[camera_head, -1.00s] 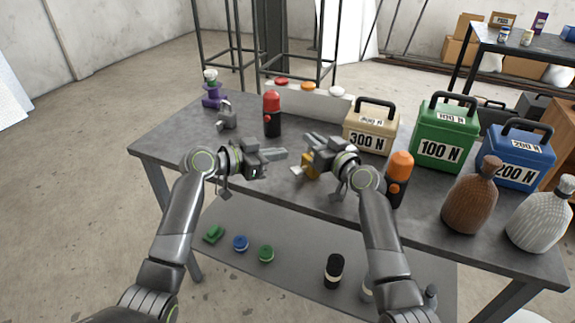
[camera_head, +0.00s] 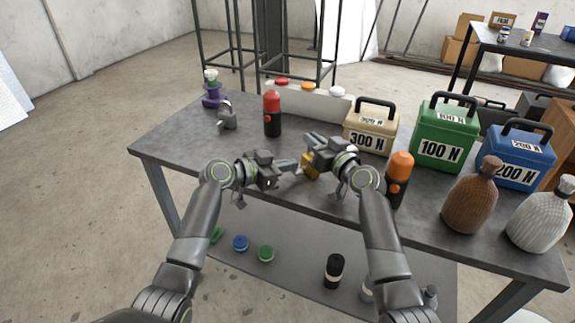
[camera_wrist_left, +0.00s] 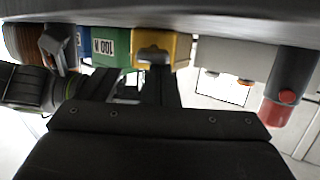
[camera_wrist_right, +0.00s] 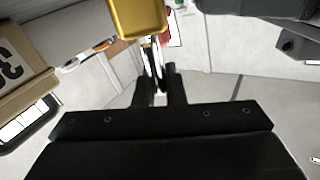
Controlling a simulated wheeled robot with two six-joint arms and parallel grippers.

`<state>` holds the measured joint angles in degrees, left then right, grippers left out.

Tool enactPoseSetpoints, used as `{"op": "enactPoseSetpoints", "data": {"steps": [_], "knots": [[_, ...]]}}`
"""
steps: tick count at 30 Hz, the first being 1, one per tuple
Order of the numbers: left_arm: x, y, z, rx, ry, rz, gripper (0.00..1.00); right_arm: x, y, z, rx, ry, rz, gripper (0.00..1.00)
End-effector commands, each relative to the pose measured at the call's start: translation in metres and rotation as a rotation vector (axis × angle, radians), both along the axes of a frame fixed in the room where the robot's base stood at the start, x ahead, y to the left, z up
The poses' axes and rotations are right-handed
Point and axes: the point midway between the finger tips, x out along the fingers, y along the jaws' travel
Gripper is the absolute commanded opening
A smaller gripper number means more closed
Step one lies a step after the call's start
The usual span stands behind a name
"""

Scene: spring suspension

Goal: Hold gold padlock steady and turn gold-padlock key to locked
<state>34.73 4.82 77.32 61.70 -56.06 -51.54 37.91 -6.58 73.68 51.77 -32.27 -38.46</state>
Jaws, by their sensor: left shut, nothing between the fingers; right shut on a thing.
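The gold padlock (camera_head: 309,172) is above the middle of the table, partly hidden by my right gripper (camera_head: 313,153). In the right wrist view the padlock's gold body (camera_wrist_right: 138,18) is at the top, just beyond the fingertips. The right gripper is shut on the padlock, apparently by its thin metal part, likely the shackle. My left gripper (camera_head: 288,165) is shut and empty, its fingers pointing right, close to the padlock. In the left wrist view a gold block (camera_wrist_left: 175,50), apparently the padlock, is just past the closed fingertips. I cannot make out the key or its angle.
A red bottle (camera_head: 272,116) and a grey padlock (camera_head: 227,119) stand behind the left gripper. An orange bottle (camera_head: 398,178) stands close right of the right arm. Tan (camera_head: 362,141), green (camera_head: 440,150) and blue (camera_head: 520,172) boxes line the back right. The left front tabletop (camera_head: 180,150) is clear.

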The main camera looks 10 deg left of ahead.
Motion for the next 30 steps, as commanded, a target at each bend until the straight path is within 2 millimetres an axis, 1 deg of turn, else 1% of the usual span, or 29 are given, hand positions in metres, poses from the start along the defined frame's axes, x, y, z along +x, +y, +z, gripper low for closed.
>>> {"op": "enactPoseSetpoints", "data": {"steps": [14,30], "knots": [[0.0026,0.0033,-0.0040,-0.072,0.102,0.002,0.00,-0.0001,0.0000,-0.0008,0.001,0.002,0.000,0.00],[0.0093,0.0083,-0.0101,-0.296,0.392,0.005,0.00,0.0000,-0.0003,-0.0009,0.001,0.002,0.000,0.00]]}}
